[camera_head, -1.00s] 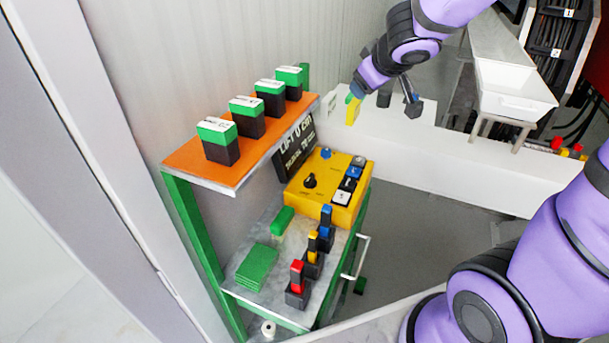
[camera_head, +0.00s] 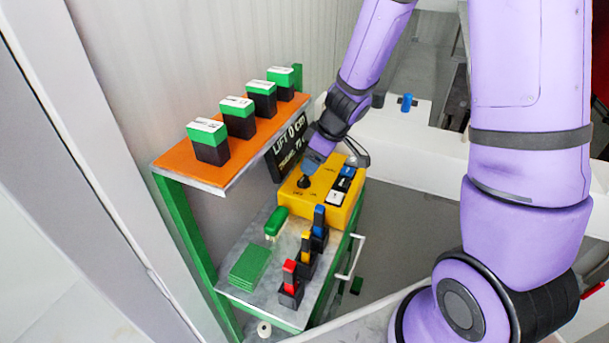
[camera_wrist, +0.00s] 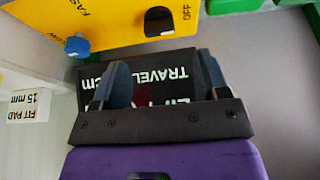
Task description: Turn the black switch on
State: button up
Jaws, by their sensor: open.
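The black switch (camera_head: 303,182) is a dark rotary knob on top of the yellow control box (camera_head: 325,207). In the wrist view the black switch (camera_wrist: 160,22) shows at the top beside the word OFF, on the upside-down yellow panel (camera_wrist: 112,28). My gripper (camera_head: 335,158) is over the back part of the box, behind the switch and apart from it. In the wrist view my gripper (camera_wrist: 163,72) has its two fingers spread with nothing between them. A blue knob (camera_wrist: 77,45) sits near FAST and SLOW; my gripper hides it in the head view.
A dark display sign (camera_head: 285,150) stands behind the box. An orange shelf (camera_head: 185,167) with several green-black blocks is at upper left. Red, yellow and blue-topped levers (camera_head: 290,280) stand in front of the box, near green pads (camera_head: 249,265).

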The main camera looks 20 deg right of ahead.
aim_at(304, 177)
jog(key=shift+x, duration=3.45)
jog(key=c, duration=0.9)
jog(key=shift+n, duration=0.6)
jog(key=n+g+y, duration=0.1)
jog(key=n+g, duration=0.1)
jog(key=n, duration=0.3)
jog(key=shift+w, duration=0.1)
jog(key=n+g, duration=0.2)
jog(key=n, duration=0.3)
jog(key=shift+d+n, duration=0.1)
jog(key=shift+n, duration=0.2)
